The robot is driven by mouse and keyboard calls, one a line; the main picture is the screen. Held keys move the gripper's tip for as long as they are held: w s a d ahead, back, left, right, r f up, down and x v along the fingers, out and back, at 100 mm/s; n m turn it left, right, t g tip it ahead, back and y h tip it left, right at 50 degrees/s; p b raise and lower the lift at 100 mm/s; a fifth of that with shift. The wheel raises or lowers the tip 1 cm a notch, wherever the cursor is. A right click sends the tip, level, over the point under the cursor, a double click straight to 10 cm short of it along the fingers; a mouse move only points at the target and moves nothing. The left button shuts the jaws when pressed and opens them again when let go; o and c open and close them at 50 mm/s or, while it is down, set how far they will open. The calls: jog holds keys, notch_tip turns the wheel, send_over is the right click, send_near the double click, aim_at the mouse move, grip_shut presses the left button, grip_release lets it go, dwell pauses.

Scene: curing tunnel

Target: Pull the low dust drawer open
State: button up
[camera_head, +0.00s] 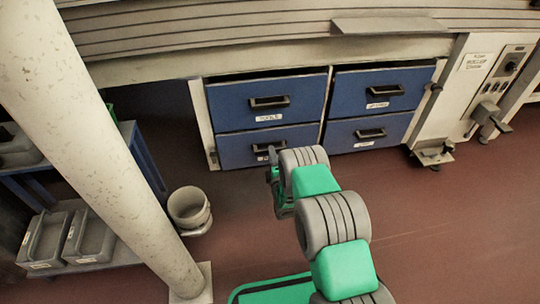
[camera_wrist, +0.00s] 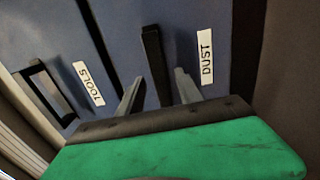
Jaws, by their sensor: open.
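The low dust drawer (camera_head: 235,153) is the blue lower-left front in the head view, and it looks closed. Its DUST label shows in the wrist view (camera_wrist: 206,52); in the head view my arm covers that part. Its dark bar handle (camera_wrist: 154,62) lies between my two fingers in the wrist view. My gripper (camera_head: 273,160) is in front of this handle in the head view, with fingers apart on either side of the bar (camera_wrist: 160,80). I cannot tell if either finger touches it.
The tools drawer (camera_head: 240,104) is directly above, closed. Two more blue drawers (camera_head: 375,92) (camera_head: 350,137) stand to the right. A pale column (camera_head: 100,130) and a bucket (camera_head: 189,208) stand at left. The reddish floor (camera_head: 440,230) is clear at right.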

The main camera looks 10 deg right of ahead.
jog(key=shift+w+b, duration=0.4)
jog(key=shift+w, duration=1.1)
jog(key=shift+c, duration=0.3)
grip_shut()
